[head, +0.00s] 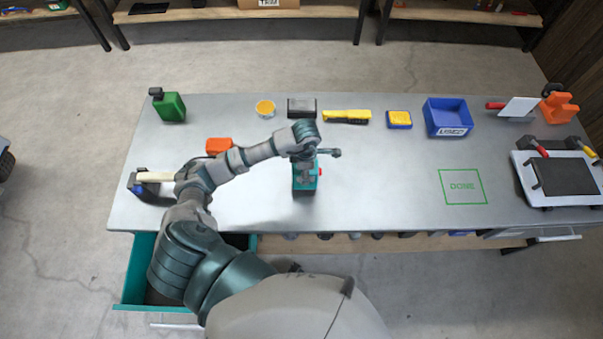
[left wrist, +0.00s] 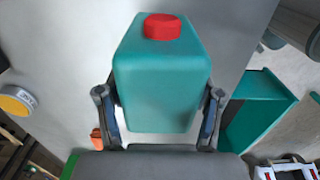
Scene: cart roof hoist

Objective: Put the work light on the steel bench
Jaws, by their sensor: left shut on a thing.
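My left gripper (head: 306,160) is shut on a teal box-shaped thing with a red cap (head: 304,186), over the middle of the steel bench (head: 370,195). In the left wrist view, the fingers (left wrist: 160,116) close on both sides of the teal thing (left wrist: 160,82), and its red cap faces the camera. I cannot tell whether this teal thing is the work light, or whether its base touches the bench. No other thing is clearly a work light. My right gripper is not in view.
A green canister (head: 171,107), orange block (head: 218,145), yellow brush (head: 346,117), and blue bin (head: 447,116) stand on the bench. A clamped panel (head: 568,176) is at right. A green DONE outline (head: 462,186) is clear. A teal drawer (head: 136,277) stands open at front left.

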